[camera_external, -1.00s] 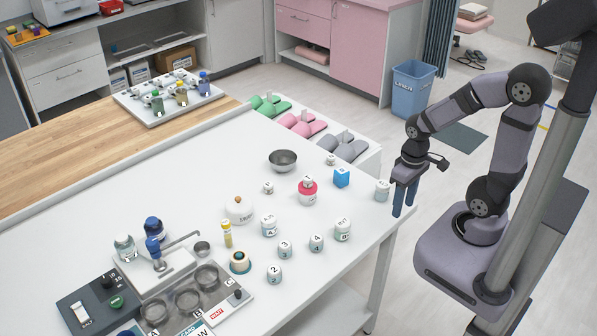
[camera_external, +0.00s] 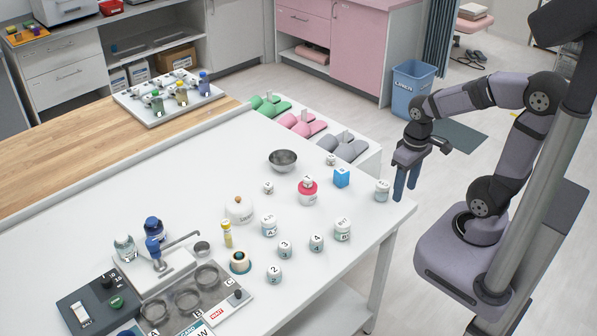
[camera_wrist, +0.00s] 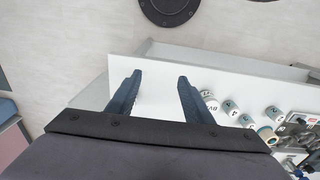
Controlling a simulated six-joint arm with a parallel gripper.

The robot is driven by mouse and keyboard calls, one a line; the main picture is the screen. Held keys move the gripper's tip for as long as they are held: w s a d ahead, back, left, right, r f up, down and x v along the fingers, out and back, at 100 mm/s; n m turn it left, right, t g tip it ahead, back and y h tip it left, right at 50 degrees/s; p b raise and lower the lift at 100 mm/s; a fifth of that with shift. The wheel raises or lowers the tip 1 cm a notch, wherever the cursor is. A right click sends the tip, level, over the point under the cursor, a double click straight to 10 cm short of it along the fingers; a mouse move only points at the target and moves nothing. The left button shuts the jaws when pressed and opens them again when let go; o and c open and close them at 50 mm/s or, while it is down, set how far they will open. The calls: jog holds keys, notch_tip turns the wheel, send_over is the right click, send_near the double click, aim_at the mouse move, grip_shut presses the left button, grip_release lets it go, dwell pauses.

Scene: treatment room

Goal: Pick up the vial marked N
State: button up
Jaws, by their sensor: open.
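Two small white lidded vials stand upright on the table, one near the middle (camera_external: 268,187) and one near the far edge (camera_external: 331,159). Their marks are too small for me to read, so I cannot tell which is marked N. My gripper (camera_external: 404,193) points down just right of that jar, near the table edge. In the wrist view my gripper (camera_wrist: 156,92) has its fingers spread with nothing between them.
White jars marked 2 (camera_external: 274,275), 3 (camera_external: 285,250) and 4 (camera_external: 316,243) stand on the white table (camera_external: 340,290). The table's right side has some free room.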

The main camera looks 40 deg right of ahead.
aim_at(333, 156)
jog(key=w+d+n+t+y+b, duration=0.1)
jog(key=w+d+t, duration=0.35)
jog(key=w, duration=0.55)
jog(key=w+d+n+t+b, duration=0.1)
jog(key=w+d+t, duration=0.3)
jog(key=w, duration=0.6)
jog(key=w+d+n+t+y+b, duration=0.1)
jog(key=w+d+t, duration=0.2)
jog(key=w+d, duration=0.5)
jog(key=a+f+y, duration=0.1)
jog(key=f, duration=0.3)
jog(key=a+f+n+y, duration=0.1)
jog(key=a+f, duration=0.1)
jog(key=f, duration=0.1)
jog(key=w+a+f+y, duration=0.1)
jog(key=f, duration=0.3)
jog(key=shift+w+a+f+n+t+y, duration=0.1)
jog(key=shift+a+f+n+t+y, duration=0.05)
jog(key=shift+f+n+t+y, duration=0.2)
jog(key=shift+x, duration=1.05)
jog(key=shift+r+p+x, duration=0.2)
jog(key=shift+p+x, duration=0.35)
jog(key=shift+x, duration=0.35)
jog(key=shift+r+p+x, duration=0.2)
jog(key=shift+p+x, duration=0.3)
jog(key=shift+x, duration=1.35)
jog(key=c, duration=1.1)
